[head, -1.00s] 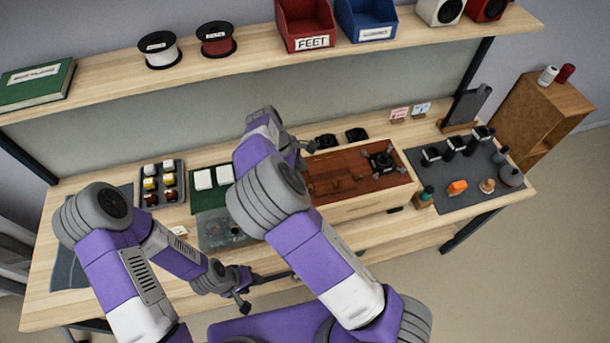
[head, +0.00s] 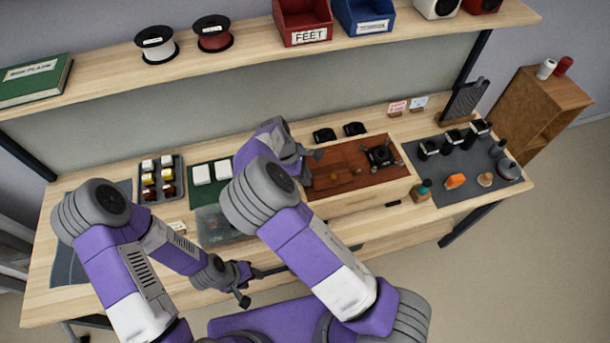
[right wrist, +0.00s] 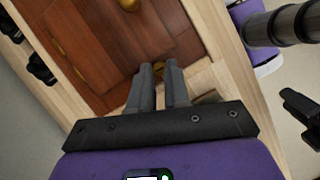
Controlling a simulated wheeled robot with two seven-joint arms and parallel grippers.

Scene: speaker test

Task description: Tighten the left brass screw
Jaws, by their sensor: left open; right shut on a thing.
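The cabinet (head: 395,190) lies with its red-brown panel (head: 380,182) facing up. Brass pieces show on the panel, one in the middle (head: 354,171); in the right wrist view a round brass knob (right wrist: 130,4) is cut by the top edge. My right gripper (head: 308,177) is at the panel's left end. My left gripper (head: 250,284) is open and empty in front of the bench.
A black part (head: 380,156) stands on the panel's right half. A grey mat (head: 450,195) with bottles and dark cylinders lies at right. A small tray (head: 160,180) and a green mat (head: 208,190) lie at left. The shelf (head: 250,48) spans above.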

